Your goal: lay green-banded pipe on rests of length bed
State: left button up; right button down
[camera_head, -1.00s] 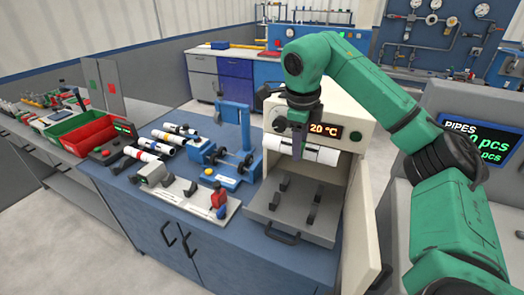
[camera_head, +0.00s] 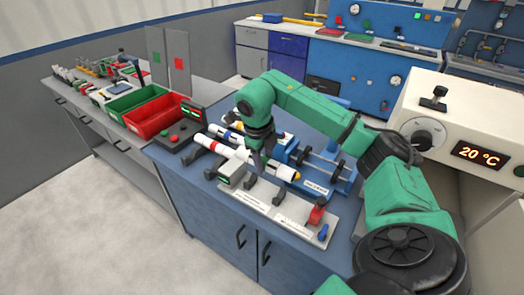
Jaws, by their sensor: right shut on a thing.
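My right gripper (camera_head: 258,158) is shut on a white pipe (camera_head: 279,169) with dark and yellow marks near its right end. I cannot make out a green band; the gripper hides the pipe's middle. The pipe is above the back edge of the length bed (camera_head: 262,207), a pale plate with dark rests (camera_head: 276,193) and a grey block (camera_head: 231,175) at its left end. From this angle I cannot tell the gap between pipe and rests. My left gripper is not in view.
White pipes with red (camera_head: 211,145) and blue bands (camera_head: 222,135) lie behind the bed's left end. Red (camera_head: 152,117) and green bins (camera_head: 135,97) are at left. The oven (camera_head: 455,105) is at right.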

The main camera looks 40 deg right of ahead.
aim_at(269, 192)
jog(key=shift+s+d+f, duration=0.1)
jog(key=shift+s+f, duration=0.1)
jog(key=shift+s, duration=0.1)
jog(key=shift+s+d+f+b, duration=0.15)
jog(key=shift+s+f+b, duration=0.55)
jog(key=shift+b, duration=0.4)
jog(key=f+b, duration=0.1)
jog(key=w+f+b, duration=0.1)
jog(key=f+b, duration=0.1)
jog(key=shift+f, duration=0.3)
jog(key=shift+s+f, duration=0.1)
jog(key=shift+f, duration=0.25)
jog(key=shift+s+f+b, duration=0.1)
jog(key=shift+f+b, duration=0.55)
jog(key=shift+f, duration=0.25)
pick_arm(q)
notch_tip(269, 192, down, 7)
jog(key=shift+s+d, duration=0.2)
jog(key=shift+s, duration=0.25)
pick_arm(e)
jog(key=shift+f, duration=0.35)
pick_arm(q)
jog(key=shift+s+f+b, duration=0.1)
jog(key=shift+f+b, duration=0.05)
jog(key=shift+b, duration=0.25)
pick_arm(e)
jog(key=shift+f, duration=0.45)
jog(key=shift+c, duration=1.3)
grip_release()
